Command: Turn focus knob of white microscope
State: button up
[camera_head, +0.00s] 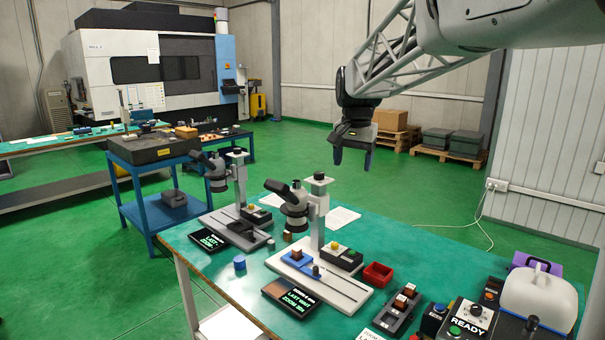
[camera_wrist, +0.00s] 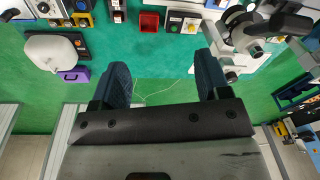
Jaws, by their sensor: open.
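The white microscope (camera_head: 314,208) stands on a white base at the middle of the green-topped bench, with a dark eyepiece and an upright post. A dark cap (camera_head: 320,178) tops the post; I cannot tell which part is the focus knob. In the wrist view the microscope (camera_wrist: 240,38) is at the upper right, past the right finger, with dark round parts on it. My gripper (camera_head: 353,155) hangs in the air above and to the right of the microscope, apart from it. In the wrist view its two blue fingers (camera_wrist: 163,75) are wide apart with nothing between them.
A second microscope with a grey base (camera_head: 232,230) stands behind to the left. The back right bench top is mostly clear.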

jog(key=w+a+f+m, duration=0.1)
jog(key=w+a+m, duration=0.1)
jog(key=w, duration=1.7)
jog(key=m+g, duration=0.1)
jog(key=m, duration=0.2)
send_over(319, 173)
jog(key=s, duration=0.1)
notch_tip(319, 173, down, 7)
jog(key=shift+w+f, duration=0.35)
jog(key=shift+w, duration=0.3)
jog(key=shift+f, duration=0.1)
jog(key=shift+f, duration=3.85)
jog(key=shift+c, duration=0.5)
jog(key=c, duration=0.8)
jog(key=shift+c, duration=0.2)
